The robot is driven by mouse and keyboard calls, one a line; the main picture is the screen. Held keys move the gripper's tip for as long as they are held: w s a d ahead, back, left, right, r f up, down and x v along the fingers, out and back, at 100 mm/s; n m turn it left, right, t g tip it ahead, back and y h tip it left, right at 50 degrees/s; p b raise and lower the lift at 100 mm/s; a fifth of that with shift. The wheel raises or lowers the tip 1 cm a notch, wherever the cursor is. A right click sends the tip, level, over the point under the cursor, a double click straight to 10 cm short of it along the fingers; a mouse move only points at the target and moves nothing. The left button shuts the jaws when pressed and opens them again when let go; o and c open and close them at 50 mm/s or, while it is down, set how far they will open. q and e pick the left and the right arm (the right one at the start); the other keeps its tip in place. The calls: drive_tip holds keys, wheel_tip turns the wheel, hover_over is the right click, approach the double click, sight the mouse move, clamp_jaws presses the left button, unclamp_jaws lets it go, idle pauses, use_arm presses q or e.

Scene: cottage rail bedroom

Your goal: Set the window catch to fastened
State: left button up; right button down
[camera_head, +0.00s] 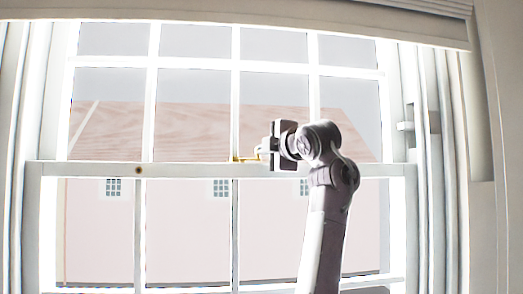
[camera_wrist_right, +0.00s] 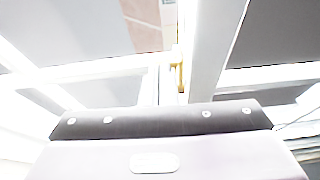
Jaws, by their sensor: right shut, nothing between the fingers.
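The window catch (camera_head: 241,159) is a small brass-coloured piece at the middle of the sash window's meeting rail (camera_head: 90,169). It also shows as a thin yellow strip in the right wrist view (camera_wrist_right: 180,77). My right gripper (camera_head: 260,153) is shut and empty, just to the right of the catch and at about its height. Whether the fingertips touch the catch cannot be told. The catch is too small and washed out to read its lever's position. My left gripper is not in view.
The white window frame and its glazing bars (camera_head: 235,90) fill the view. A dark round spot (camera_head: 138,170) marks the rail at left. A pale blind (camera_head: 300,12) hangs across the top. A building with a brown roof (camera_head: 180,130) lies outside. The space left of the catch is clear.

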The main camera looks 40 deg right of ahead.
drive_tip(key=shift+w+d+r, duration=0.1)
drive_tip(key=shift+w+d, duration=0.15)
drive_tip(key=shift+d, duration=0.25)
idle(0.4)
drive_tip(key=shift+w, duration=0.1)
